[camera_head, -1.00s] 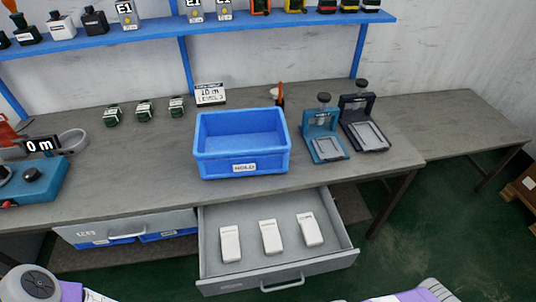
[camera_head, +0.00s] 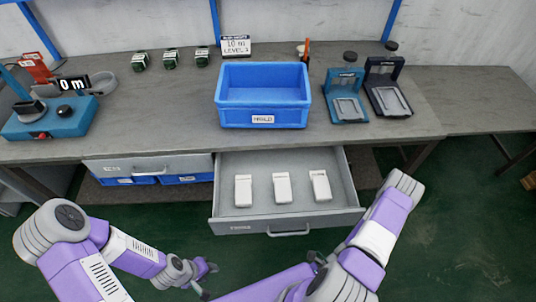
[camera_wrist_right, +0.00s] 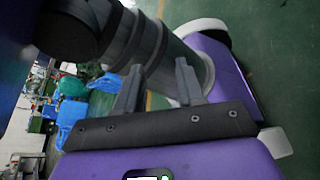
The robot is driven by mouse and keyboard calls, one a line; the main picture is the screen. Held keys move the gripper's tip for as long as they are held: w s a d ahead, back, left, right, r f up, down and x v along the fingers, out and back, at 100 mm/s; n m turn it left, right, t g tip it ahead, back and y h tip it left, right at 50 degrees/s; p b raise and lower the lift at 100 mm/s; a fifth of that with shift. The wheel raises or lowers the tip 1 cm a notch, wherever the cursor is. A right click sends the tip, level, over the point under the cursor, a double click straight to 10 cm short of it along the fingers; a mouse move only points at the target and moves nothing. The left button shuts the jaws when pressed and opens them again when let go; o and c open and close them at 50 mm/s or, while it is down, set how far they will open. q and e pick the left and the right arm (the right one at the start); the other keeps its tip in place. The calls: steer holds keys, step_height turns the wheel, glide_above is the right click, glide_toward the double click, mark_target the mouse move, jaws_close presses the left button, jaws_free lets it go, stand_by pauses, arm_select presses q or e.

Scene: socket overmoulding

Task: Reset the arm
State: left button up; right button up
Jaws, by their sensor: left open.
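My left gripper (camera_head: 209,281) is low in the head view, in front of the bench and below the open drawer. It is open with nothing between its fingers. My left arm comes in from the lower left and bends toward the middle. My right arm reaches up on the right beside the drawer and folds back to the lower middle. In the right wrist view, the fingers of my right gripper (camera_wrist_right: 159,78) stand apart with nothing held. A grey and purple part of my own body shows behind them. In the head view I cannot make out the right fingers clearly.
An open drawer (camera_head: 231,208) holds three white sockets. A blue bin (camera_head: 262,112) stands on the bench (camera_head: 160,105). Two press fixtures (camera_head: 346,104) stand right of it, a teal device (camera_head: 45,120) at the left.

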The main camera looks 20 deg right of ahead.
steer(key=w+a+r+n+t+h, duration=0.1)
steer(key=w+a+n+h, duration=0.2)
steer(key=w+n, duration=0.5)
steer(key=w+a+r+n+t+h, duration=0.2)
steer(key=w+n+h, duration=0.4)
steer(key=n, duration=0.6)
steer(key=shift+w+a+r+n+h, duration=0.3)
steer(key=shift+w+a, duration=0.35)
steer(key=shift+w, duration=0.5)
steer(key=shift+d+f, duration=0.1)
